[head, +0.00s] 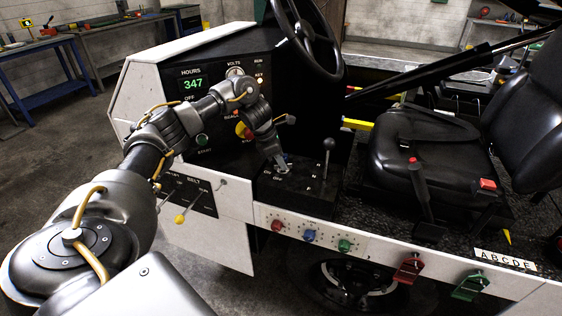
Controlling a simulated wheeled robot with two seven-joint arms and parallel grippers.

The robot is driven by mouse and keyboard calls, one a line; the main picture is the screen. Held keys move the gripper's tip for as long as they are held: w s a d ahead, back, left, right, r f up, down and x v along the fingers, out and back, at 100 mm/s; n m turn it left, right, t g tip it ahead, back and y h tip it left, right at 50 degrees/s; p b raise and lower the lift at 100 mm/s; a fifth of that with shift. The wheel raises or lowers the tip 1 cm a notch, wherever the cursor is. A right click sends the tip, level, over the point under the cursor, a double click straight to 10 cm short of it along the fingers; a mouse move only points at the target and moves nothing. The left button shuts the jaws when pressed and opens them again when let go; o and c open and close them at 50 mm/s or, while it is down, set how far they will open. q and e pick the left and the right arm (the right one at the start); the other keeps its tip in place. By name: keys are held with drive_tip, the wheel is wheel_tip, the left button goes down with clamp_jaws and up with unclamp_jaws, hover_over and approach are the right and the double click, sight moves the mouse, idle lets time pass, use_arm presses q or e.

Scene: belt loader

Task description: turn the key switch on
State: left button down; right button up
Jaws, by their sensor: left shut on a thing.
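My left gripper (281,164) reaches down over the dash to the black console box (305,188) beside the seat. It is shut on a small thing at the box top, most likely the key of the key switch. The fingers largely hide it, so I cannot tell how far it is turned. Small white labels, too small to read surely, stand around it. The hours display (194,84) reads 347. My right gripper is not in view.
A shift lever (328,158) stands on the same box, just right of my gripper. The steering wheel (308,40) is above, the black seat (425,150) to the right. A yellow-tipped belt lever (183,216) and coloured knobs (310,235) lie in front.

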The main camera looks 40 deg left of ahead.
use_arm(q)
drive_tip(key=shift+w+r, duration=0.1)
drive_tip(key=c, duration=1.4)
unclamp_jaws()
drive_tip(key=p+v, duration=0.2)
drive_tip(key=v, duration=0.8)
drive_tip(key=shift+s+a+r, duration=0.1)
drive_tip(key=shift+s+r, duration=0.15)
drive_tip(key=shift+r, duration=0.05)
